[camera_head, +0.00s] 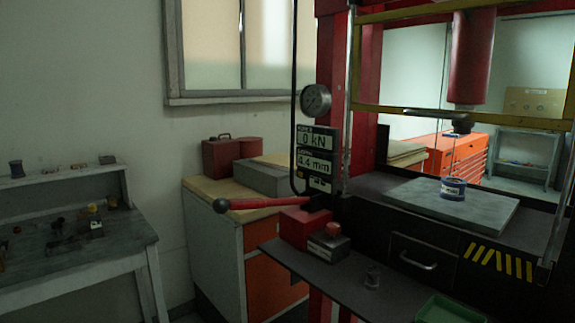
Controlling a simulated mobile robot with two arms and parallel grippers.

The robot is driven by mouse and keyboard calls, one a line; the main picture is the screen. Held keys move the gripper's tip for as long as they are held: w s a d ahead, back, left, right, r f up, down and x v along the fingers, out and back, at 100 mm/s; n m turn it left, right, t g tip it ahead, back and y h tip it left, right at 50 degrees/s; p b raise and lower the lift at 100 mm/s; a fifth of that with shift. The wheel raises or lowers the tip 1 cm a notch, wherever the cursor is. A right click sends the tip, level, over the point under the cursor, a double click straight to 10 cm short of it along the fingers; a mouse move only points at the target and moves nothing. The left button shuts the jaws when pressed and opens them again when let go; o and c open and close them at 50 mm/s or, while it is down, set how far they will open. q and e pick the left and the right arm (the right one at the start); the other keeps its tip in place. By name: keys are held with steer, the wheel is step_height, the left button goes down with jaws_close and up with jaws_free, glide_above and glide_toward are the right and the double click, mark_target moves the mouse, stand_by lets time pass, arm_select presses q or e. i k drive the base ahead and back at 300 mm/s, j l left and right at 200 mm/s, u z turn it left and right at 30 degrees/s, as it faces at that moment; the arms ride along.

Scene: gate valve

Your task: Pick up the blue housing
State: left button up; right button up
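A small blue housing (453,190) sits upright on the grey plate (420,204) of the red press, right of the middle of the view. It has a pale band or marking on its side and a thin rod or stem standing up from its top. The press ram (471,60) hangs above, with a dark round piece (461,124) below it; a gap separates that piece from the housing. Neither of my grippers shows in the head view.
A yellow-framed guard (463,112) surrounds the press opening. A red lever (265,203) with a black knob sticks out left. A dark shelf (325,283) in front holds a small clear object (373,277) and a green tray (448,309). A workbench (75,262) stands left.

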mark_target(454, 192)
steer(key=j+z, duration=0.2)
steer(key=z, duration=0.15)
steer(key=j+z, duration=0.3)
steer(key=k+j+z, duration=0.1)
steer(key=z, duration=0.25)
